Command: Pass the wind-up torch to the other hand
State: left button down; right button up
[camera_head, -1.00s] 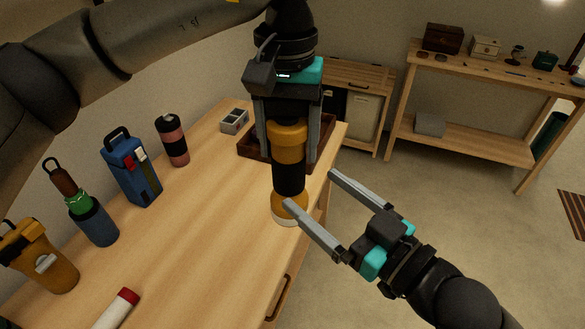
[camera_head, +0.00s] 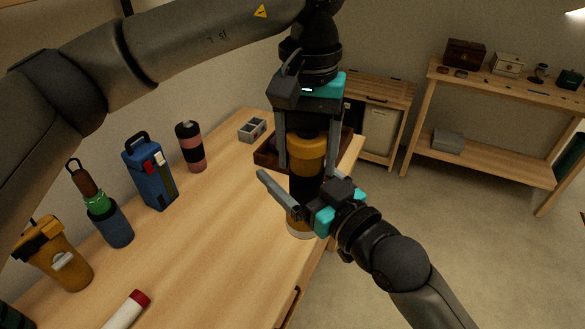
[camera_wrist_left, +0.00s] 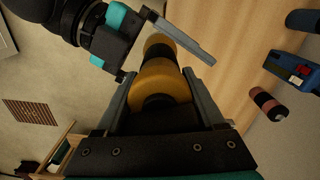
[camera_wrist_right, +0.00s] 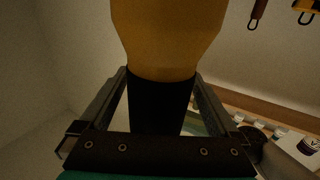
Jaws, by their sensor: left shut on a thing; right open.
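The wind-up torch (camera_head: 307,147) is orange-yellow with a black middle and hangs upright above the table's right edge. My left gripper (camera_head: 308,165) points down and is shut on its upper orange part; the left wrist view shows the torch (camera_wrist_left: 160,85) between those fingers. My right gripper (camera_head: 290,200) comes from the lower right and is open, with its fingers on either side of the black middle. In the right wrist view the torch's black part (camera_wrist_right: 160,103) stands between the open fingers. The far right finger is partly hidden behind the torch.
A brown tray (camera_head: 266,155) lies behind the torch. A shelf (camera_head: 480,165) stands far right.

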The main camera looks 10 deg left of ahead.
jog(key=shift+s, duration=0.1)
grip_shut()
pick_arm(q)
grip_release()
dwell(0.6)
notch_tip(320, 180, up, 12)
jog(key=shift+r, duration=0.1)
dwell(0.5)
